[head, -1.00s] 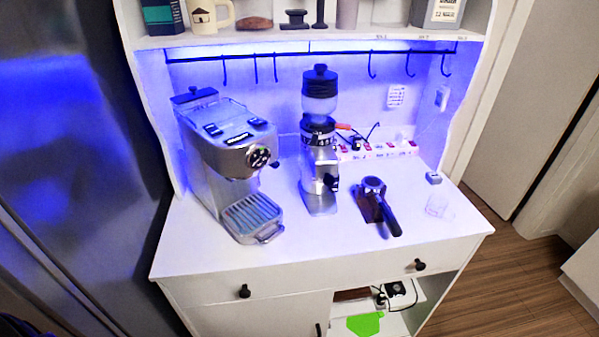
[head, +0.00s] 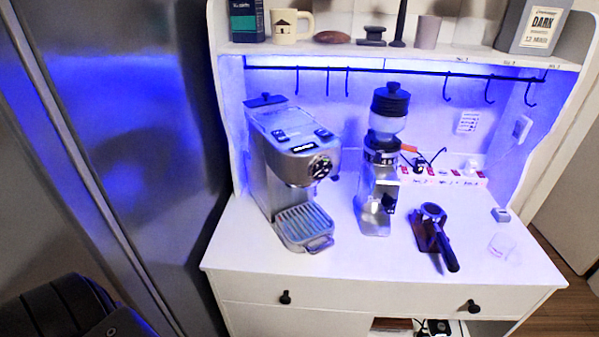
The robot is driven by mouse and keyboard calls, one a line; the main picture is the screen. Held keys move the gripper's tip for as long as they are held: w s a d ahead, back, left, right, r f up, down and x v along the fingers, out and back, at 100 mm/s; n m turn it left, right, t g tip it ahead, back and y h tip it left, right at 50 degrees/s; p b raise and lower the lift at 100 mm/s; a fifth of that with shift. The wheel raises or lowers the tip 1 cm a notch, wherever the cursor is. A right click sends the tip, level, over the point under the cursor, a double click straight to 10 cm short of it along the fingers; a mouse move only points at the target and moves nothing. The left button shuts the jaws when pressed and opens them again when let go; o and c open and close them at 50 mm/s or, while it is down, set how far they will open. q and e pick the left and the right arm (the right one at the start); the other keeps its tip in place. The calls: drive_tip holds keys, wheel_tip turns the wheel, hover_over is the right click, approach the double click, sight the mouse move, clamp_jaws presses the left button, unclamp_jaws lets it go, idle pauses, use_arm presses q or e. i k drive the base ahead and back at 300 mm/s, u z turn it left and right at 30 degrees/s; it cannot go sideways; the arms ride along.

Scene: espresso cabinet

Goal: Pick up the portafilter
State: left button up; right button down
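The portafilter (head: 438,232) has a metal head and a black handle. It rests on a dark brown stand (head: 423,238) on the right part of the white countertop, with its handle pointing toward the front edge. Neither gripper is in view. A dark part of my own body shows at the bottom left corner, well away from the portafilter.
The espresso machine (head: 293,165) and the grinder (head: 379,175) stand left of the portafilter. A power strip (head: 440,172) lies behind it. A shelf (head: 400,54) with hooks hangs above.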

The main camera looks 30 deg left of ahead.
sight(449, 258)
drive_tip(key=k, duration=0.5)
drive_tip(key=z, duration=0.9)
drive_tip(key=i, duration=1)
drive_tip(key=u, duration=1.7)
